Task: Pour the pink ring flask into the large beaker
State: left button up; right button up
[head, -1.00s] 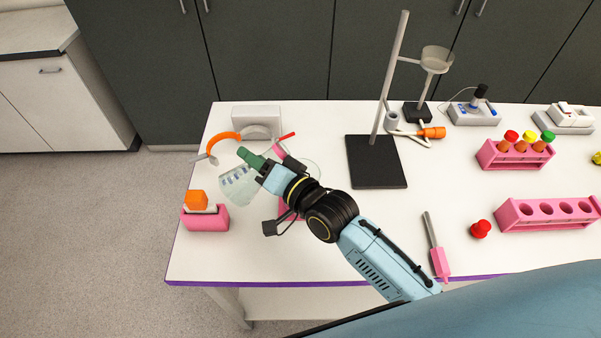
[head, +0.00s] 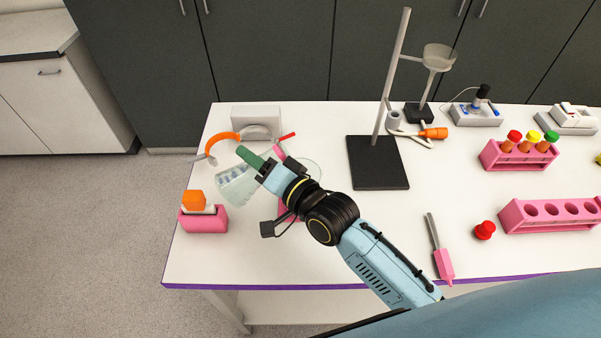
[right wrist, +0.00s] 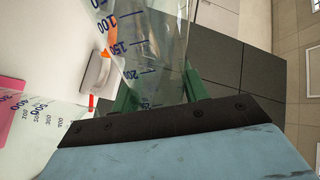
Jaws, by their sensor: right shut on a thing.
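My right gripper (head: 259,160) is shut on the pink ring flask (head: 236,186), a clear graduated vessel. In the head view its wide base points left and down, and a pink band (head: 279,151) shows on the other side of the fingers. In the right wrist view the flask (right wrist: 140,45) lies between the green fingers (right wrist: 158,95), with blue marks. The large beaker (right wrist: 45,118), clear with printed marks, shows at lower left there. In the head view only a faint rim right of the gripper seems to be the beaker; my wrist hides the rest. My left gripper is out of view.
A pink holder (head: 203,221) with an orange item stands at the table's left edge. A stand with a dark base (head: 378,163) rises right of the gripper. Pink racks (head: 519,157) are farther right.

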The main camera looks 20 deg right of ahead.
jog(key=shift+r, duration=0.1)
jog(key=shift+m+b, duration=0.3)
jog(key=shift+b, duration=0.05)
jog(key=shift+r, duration=0.15)
jog(key=shift+r+m+t+b, duration=0.25)
jog(key=shift+m+t+b, duration=0.15)
jog(key=shift+m+b, duration=0.3)
dwell(0.6)
jog(key=shift+w+d+r+m+y, duration=0.1)
jog(key=shift+d+r+m+y, duration=0.2)
jog(key=shift+d+r+m, duration=0.25)
dwell(1.1)
jog(key=shift+d+f+m+t+b, duration=0.15)
jog(key=shift+f+m+t+b, duration=0.15)
jog(key=shift+m+t+b, duration=0.45)
dwell(2.1)
jog(key=shift+g+p, duration=0.25)
jog(key=shift+p, duration=0.15)
